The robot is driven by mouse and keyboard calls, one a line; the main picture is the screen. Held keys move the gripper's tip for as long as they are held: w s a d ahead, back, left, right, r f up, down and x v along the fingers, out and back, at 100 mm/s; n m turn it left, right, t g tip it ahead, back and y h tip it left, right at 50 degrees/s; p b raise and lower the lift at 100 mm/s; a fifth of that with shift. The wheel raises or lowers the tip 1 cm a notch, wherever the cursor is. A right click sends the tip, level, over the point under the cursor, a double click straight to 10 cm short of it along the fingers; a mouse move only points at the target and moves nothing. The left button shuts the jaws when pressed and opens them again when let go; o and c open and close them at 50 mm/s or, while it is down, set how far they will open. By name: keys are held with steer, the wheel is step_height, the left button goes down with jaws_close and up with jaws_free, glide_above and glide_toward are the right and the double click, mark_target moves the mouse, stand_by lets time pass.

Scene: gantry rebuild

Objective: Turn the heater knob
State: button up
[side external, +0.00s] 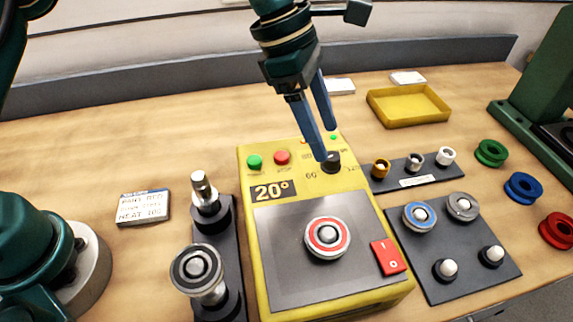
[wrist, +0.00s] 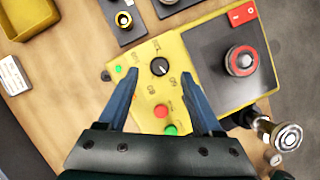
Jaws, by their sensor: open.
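The heater is a yellow box (side external: 250,222) with a grey top plate and a display reading 20°. Its heater knob (side external: 331,163) is a small black dial with printed numbers around it, near the box's back right corner. In the wrist view the knob (wrist: 159,67) shows a pale pointer mark and lies between the two fingertips in the picture. My gripper (side external: 326,142) points down above the knob with its blue fingers apart and nothing held. In the side view one fingertip partly covers the knob; I cannot tell whether it touches.
Green (side external: 254,162) and red (side external: 282,157) buttons sit left of the knob. A red rocker switch (side external: 388,257) and a red-rimmed disc (side external: 327,238) are on the heater. Racks of parts (side external: 420,181) stand to the right, a yellow tray (side external: 408,104) behind.

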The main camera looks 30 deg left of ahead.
mark_target(331, 155)
steer(key=shift+x, duration=2)
jaws_close()
steer(key=m+g, duration=0.1)
steer(key=m, duration=0.2)
steer(key=shift+w, duration=0.15)
steer(key=shift+m+g, duration=0.5)
steer(key=shift+m, duration=1.1)
